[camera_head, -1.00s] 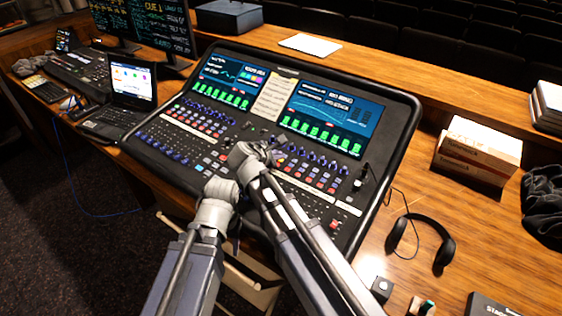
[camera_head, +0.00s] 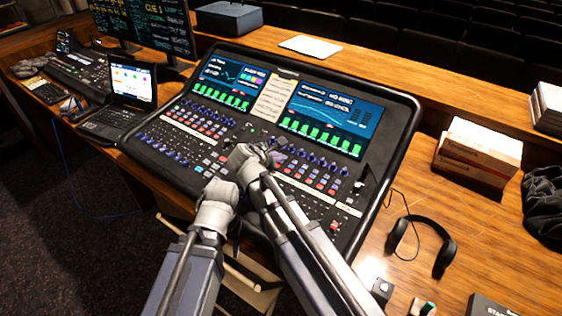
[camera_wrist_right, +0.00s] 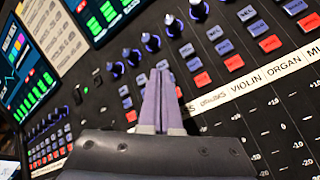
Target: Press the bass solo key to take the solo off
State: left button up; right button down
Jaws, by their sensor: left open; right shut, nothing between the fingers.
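The mixing desk (camera_head: 375,190) carries rows of keys and knobs. My right gripper (camera_wrist_right: 160,75) is shut and empty, its fingertips over the key rows below the knobs in the right wrist view. In the head view it shows (camera_head: 277,152) over the middle of the desk. The label strip (camera_wrist_right: 245,84) reads DRUMS, VIOLIN, ORGAN. Left of DRUMS only the end of a label shows; the fingers and gripper body hide the rest. I cannot make out the bass solo key or tell contact. My left gripper (camera_head: 221,192) is open at the desk's front edge, its fingers mostly hidden.
Red and blue keys (camera_wrist_right: 233,62) sit close on the right of the fingers. Headphones (camera_head: 445,245) and a cardboard box (camera_head: 478,150) lie right of the desk. A laptop (camera_head: 130,85) stands on the left. My two arms are close together.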

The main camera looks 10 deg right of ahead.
jog(key=shift+r+p, duration=0.5)
jog(key=shift+r, duration=0.15)
jog(key=r+p, duration=0.5)
jog(key=shift+s+a, duration=0.2)
jog(key=shift+s, duration=0.05)
dwell(0.5)
